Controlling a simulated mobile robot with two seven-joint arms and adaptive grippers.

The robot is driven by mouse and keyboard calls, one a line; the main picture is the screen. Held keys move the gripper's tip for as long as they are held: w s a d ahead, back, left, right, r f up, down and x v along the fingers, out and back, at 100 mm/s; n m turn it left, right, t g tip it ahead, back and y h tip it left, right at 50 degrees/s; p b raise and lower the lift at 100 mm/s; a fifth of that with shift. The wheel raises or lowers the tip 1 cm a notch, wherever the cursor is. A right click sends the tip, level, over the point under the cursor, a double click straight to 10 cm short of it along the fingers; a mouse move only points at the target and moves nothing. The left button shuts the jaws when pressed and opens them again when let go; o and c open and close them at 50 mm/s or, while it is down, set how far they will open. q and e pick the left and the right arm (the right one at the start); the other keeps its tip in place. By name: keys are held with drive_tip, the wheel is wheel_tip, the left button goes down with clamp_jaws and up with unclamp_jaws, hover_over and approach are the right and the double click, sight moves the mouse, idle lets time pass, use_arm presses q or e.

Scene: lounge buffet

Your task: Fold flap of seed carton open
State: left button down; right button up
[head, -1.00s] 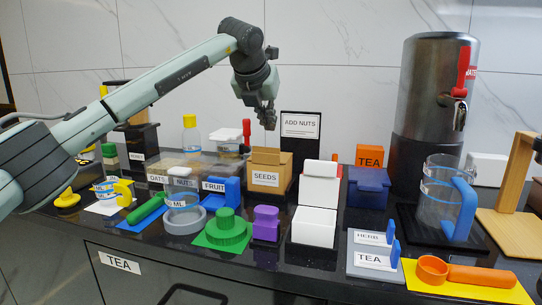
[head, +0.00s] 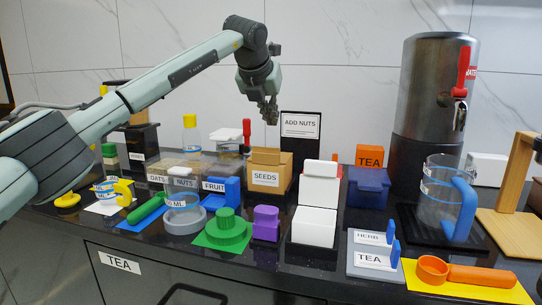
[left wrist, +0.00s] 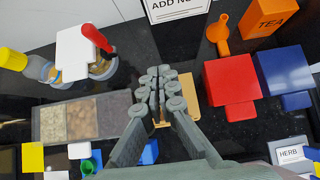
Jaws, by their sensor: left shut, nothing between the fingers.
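The tan seed carton (head: 265,179), labelled SEEDS, stands on the black counter in the middle of the head view. A flap piece (head: 265,156) shows above its top; I cannot tell exactly how far it is folded. My left gripper (head: 271,118) is above the carton, pointing down, with its fingers shut and empty. It looks apart from the carton. In the left wrist view the shut fingers (left wrist: 160,85) cover most of the carton; a tan part (left wrist: 188,92) shows beside them. My right gripper is not in view.
An ADD NUTS sign (head: 301,128) stands behind the carton. Clear bins (head: 172,165) are to its left, a white box (head: 315,226) and a blue box (head: 369,186) to its right. A purple block (head: 266,224) stands in front.

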use_arm(q)
drive_tip(key=shift+w+d+r, duration=0.1)
drive_tip(key=shift+w+d, duration=0.05)
drive_tip(key=shift+w, duration=0.3)
drive_tip(key=shift+w+d+r, duration=0.1)
drive_tip(key=shift+w+d, duration=0.05)
drive_tip(key=shift+w, duration=0.25)
drive_tip(key=shift+w, duration=0.1)
drive_tip(key=shift+w+d+f, duration=0.1)
drive_tip(key=shift+w+d, duration=0.2)
drive_tip(key=shift+w, duration=0.6)
drive_tip(key=shift+w+d+f, duration=0.15)
drive_tip(key=shift+w, duration=0.3)
drive_tip(key=shift+w+d+f, duration=0.1)
drive_tip(key=shift+w+d, duration=0.05)
drive_tip(key=shift+w, duration=0.3)
drive_tip(key=shift+w, duration=0.1)
